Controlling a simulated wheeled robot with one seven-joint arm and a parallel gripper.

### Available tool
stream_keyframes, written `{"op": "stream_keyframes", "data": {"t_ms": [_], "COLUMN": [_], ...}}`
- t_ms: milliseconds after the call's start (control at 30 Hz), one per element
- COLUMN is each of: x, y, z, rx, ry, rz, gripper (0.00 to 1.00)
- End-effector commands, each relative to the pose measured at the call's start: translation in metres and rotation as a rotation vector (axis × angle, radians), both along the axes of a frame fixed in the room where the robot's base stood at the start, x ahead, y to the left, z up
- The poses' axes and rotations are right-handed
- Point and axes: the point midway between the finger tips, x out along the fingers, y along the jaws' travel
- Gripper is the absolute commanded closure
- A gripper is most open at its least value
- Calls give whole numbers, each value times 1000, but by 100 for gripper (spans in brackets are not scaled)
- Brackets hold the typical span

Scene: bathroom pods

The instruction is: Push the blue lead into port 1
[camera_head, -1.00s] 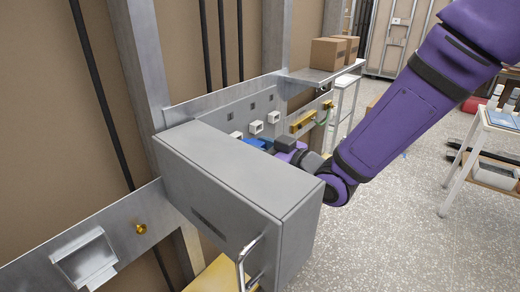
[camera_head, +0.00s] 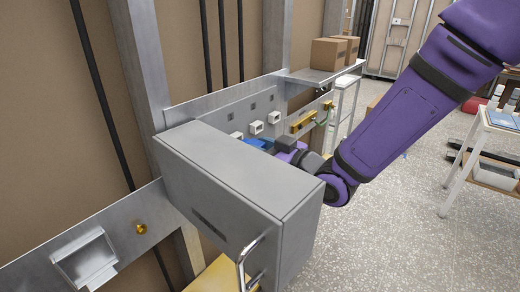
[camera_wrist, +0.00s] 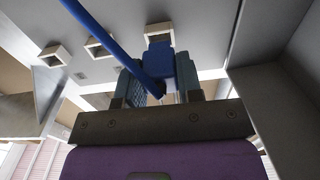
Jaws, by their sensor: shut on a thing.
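My gripper (camera_wrist: 157,70) is shut on the blue plug (camera_wrist: 159,60) of the blue lead, with a finger on each side. The blue cable (camera_wrist: 105,38) runs from the plug to the upper left in the wrist view. The plug's front end is at or very near the white port (camera_wrist: 158,30) closest to the grey box; I cannot tell how deep it sits. Two other white ports, a middle one (camera_wrist: 98,47) and a far one (camera_wrist: 54,55), look empty. In the head view a bit of blue (camera_head: 257,144) shows behind the box, which hides most of my gripper. Port numbers are unreadable.
The large grey box (camera_head: 235,165) with a handle stands close beside my gripper. The metal wall panel (camera_head: 225,113) carries the ports. A brass-coloured bar (camera_head: 304,121) and a shelf with cardboard boxes (camera_head: 327,52) lie farther along. Open floor is at right.

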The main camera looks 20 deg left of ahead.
Motion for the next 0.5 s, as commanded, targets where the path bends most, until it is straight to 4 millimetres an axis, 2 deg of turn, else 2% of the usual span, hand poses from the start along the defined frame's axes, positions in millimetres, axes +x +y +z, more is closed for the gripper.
{"op": "stream_keyframes", "data": {"t_ms": [500], "x": [2], "y": [5], "z": [0], "rx": [0], "ry": [0], "rz": [0], "gripper": [90]}}
